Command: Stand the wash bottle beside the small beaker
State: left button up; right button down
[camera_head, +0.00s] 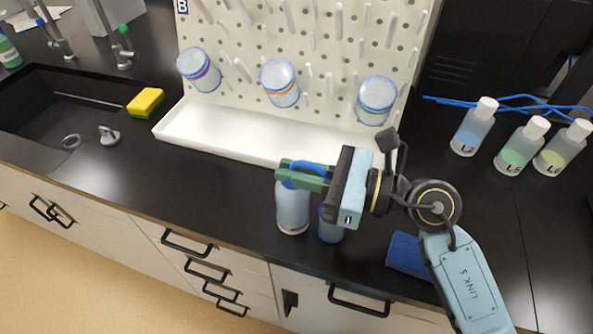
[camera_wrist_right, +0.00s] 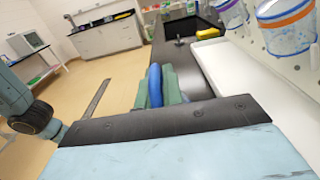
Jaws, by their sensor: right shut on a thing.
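The wash bottle (camera_head: 292,210), a pale translucent bottle, is upright near the counter's front edge. My right gripper (camera_head: 303,176) is shut on its blue top, with green fingers on both sides. In the right wrist view the blue top (camera_wrist_right: 154,86) shows between the green fingers (camera_wrist_right: 165,88). A small blue-tinted vessel (camera_head: 331,231), which looks like the small beaker, stands just right of the bottle, its upper part hidden by my gripper. I cannot tell whether the bottle's base touches the counter. My left gripper is not in view.
A pegboard (camera_head: 310,60) with several hanging beakers stands behind a white drip tray (camera_head: 230,137). A blue block (camera_head: 407,254) lies right of the vessel. Labelled bottles (camera_head: 520,145) stand at right. A sink (camera_head: 60,110) and sponge (camera_head: 146,101) are left. The counter's left middle is clear.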

jog(key=shift+f, duration=0.1)
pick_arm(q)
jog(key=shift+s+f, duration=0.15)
pick_arm(e)
jog(key=c, duration=1.5)
grip_release()
jog(key=shift+c, duration=0.2)
